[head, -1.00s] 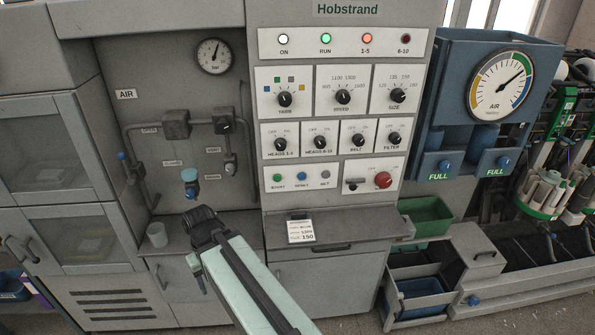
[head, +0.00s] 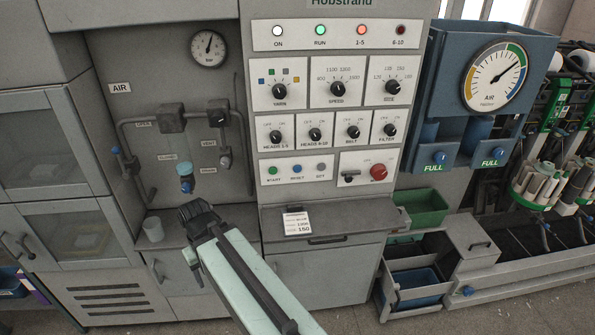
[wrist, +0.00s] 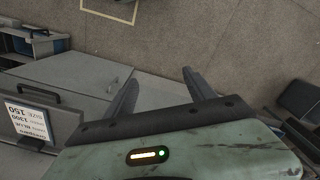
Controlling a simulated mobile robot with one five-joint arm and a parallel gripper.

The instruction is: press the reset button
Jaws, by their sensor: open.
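The reset button is the blue button (head: 297,169) in the bottom-left panel of the machine front, between a green start button (head: 271,170) and a grey button (head: 321,167). It stands clear of my arm in the head view. My gripper shows in the wrist view (wrist: 160,88) with its two dark fingers spread apart and nothing between them.
A red knob (head: 378,172) and a small black switch sit right of the buttons. A job card (head: 297,223) stands on the ledge below. A cup (head: 153,229) and a blue-handled valve (head: 186,178) are at left. A green bin (head: 424,208) stands at right.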

